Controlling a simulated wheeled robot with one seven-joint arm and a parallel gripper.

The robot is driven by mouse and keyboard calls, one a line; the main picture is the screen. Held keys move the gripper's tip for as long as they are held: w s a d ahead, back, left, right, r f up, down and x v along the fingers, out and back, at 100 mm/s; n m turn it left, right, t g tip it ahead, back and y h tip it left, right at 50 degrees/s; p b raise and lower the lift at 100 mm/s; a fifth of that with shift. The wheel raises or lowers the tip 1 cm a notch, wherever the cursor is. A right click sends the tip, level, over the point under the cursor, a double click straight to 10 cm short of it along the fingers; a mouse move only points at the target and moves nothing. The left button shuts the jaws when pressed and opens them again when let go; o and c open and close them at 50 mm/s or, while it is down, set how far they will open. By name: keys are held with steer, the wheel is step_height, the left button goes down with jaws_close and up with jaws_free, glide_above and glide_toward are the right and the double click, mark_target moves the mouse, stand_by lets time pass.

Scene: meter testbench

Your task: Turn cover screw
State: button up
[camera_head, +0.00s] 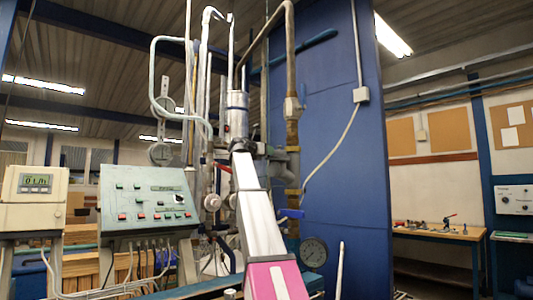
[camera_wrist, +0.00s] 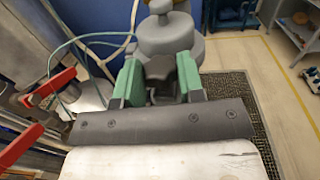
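In the wrist view, my gripper (camera_wrist: 160,78) shows two green finger parts standing apart, beyond a dark plate with screws. A dark grey piece fills the space between them; I cannot tell whether it is finger pads or a held part. Just past the fingers is a grey rounded body (camera_wrist: 165,34) with a narrower top. No cover screw can be clearly made out in either view. In the head view, my white and pink arm reaches up toward the pipework, and the gripper cannot be made out there.
A sloped control panel (camera_head: 148,197) with coloured buttons and a beige meter box (camera_head: 34,198) with a display stand at left. Pipes and a round gauge (camera_head: 313,251) crowd the middle. Red handles (camera_wrist: 48,90) lie left of my gripper. Open floor (camera_wrist: 260,90) lies right.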

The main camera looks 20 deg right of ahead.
steer(key=shift+w+a+m+g+h, duration=0.1)
steer(key=shift+w+m+g+h, duration=0.15)
steer(key=shift+m+g, duration=0.45)
steer(key=shift+w+m+g+h, duration=0.1)
steer(key=shift+m+g+h, duration=0.3)
steer(key=shift+g, duration=0.5)
steer(key=shift+m+g+h, duration=0.25)
steer(key=shift+m+g, duration=1.05)
steer(key=shift+g, duration=0.7)
steer(key=shift+s, duration=0.1)
steer(key=o, duration=0.9)
steer(key=a, duration=1)
steer(key=shift+s+a, duration=0.2)
steer(key=shift+a, duration=0.2)
